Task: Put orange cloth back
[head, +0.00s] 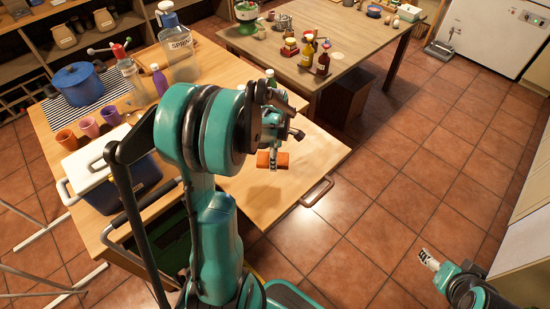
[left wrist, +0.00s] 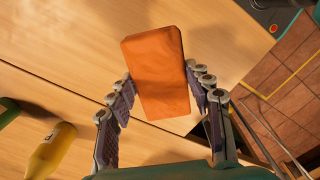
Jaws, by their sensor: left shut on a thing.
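The orange cloth (head: 272,160) is a folded, block-like piece. It hangs in my left gripper (head: 274,152) over the near right part of the wooden table (head: 330,150). In the left wrist view the cloth (left wrist: 158,75) sits between the two fingers of my left gripper (left wrist: 162,95), which are shut on its sides. Wooden surface shows beneath it. My arm hides part of the table in the head view. My right gripper (head: 430,260) is at the lower right over the floor, away from the table; its finger opening is too small to judge.
A blue pot (head: 77,82), several cups, a spray container (head: 180,58) and a white-lidded blue cooler (head: 105,165) stand on the left part of the table. A second table (head: 350,45) with bottles stands behind. A yellow bottle (left wrist: 50,150) lies lower left in the wrist view. Floor at right is clear.

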